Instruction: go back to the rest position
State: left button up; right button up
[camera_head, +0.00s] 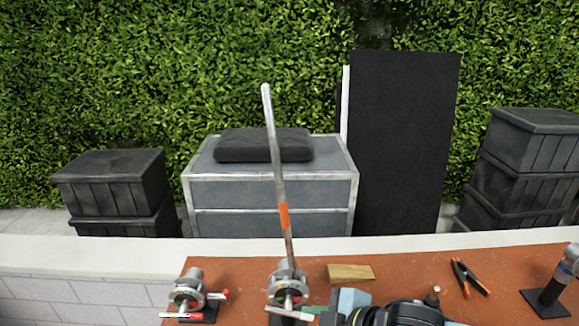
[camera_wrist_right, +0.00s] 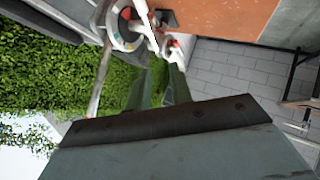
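A long metal rod (camera_head: 274,150) with an orange band stands nearly upright, leaning slightly left, at the middle grip head (camera_head: 289,284) on the table. Another grip head (camera_head: 188,290) with a red-tipped handle stands to its left. My right gripper is at the bottom of the head view, just right of the middle grip head, its fingers not clearly seen there. In the right wrist view the fingers of my right gripper (camera_wrist_right: 160,72) are apart, with a grip head (camera_wrist_right: 124,28) and its handle just beyond the tips. I see nothing held between them. My left gripper is not in view.
The reddish table (camera_head: 410,268) also bears a wooden block (camera_head: 350,272), an orange-handled clamp (camera_head: 468,278) and a stand with a metal head (camera_head: 552,285) at right. Behind a low white wall (camera_head: 130,255) are a grey case (camera_head: 270,190), dark crates (camera_head: 112,185) and a black panel (camera_head: 405,140).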

jog(key=s+d+f+m+g+h, duration=0.2)
jog(key=s+d+f+m+h, duration=0.25)
jog(key=s+d+m, duration=0.4)
jog(key=s+d+f+m+g+h, duration=0.1)
jog(key=s+d+f+m+h, duration=0.2)
jog(key=s+d+f+m, duration=0.55)
jog(key=s+f+n+g+b, duration=0.25)
jog(key=f+b, duration=0.65)
jog(key=f, duration=2.3)
jog(key=s+d+f+b, duration=0.1)
jog(key=s+f+b, duration=0.3)
jog(key=s+f, duration=0.4)
jog(key=s+d+f+b, duration=0.2)
jog(key=s+f+b, duration=0.1)
jog(key=s+f, duration=0.6)
notch_tip(320, 180, down, 5)
jog(key=shift+r+m+b, duration=0.15)
jog(key=shift+m+b, duration=0.2)
